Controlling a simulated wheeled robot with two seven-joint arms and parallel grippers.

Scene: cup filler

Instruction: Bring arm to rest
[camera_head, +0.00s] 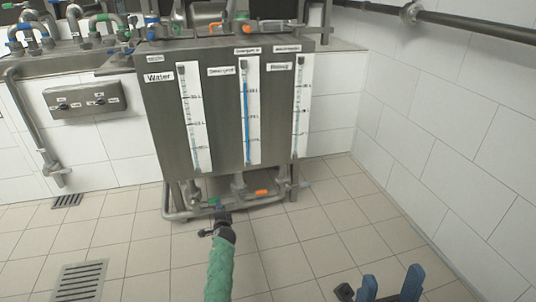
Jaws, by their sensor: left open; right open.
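My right gripper (391,284) shows at the bottom edge, right of centre. Its two blue-tipped fingers are apart with nothing between them, over the tiled floor. My arm behind it is cut off by the picture edge. My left gripper is not in this view. The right gripper is well apart from the metal tank (220,105) and the green hose (219,272).
The tank has level gauges, one labelled Water, with pipes and valves below. The green hose runs from a black coupling to the bottom edge. A sink (70,66) stands left, a white tiled wall right. Floor drains (80,282) lie left.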

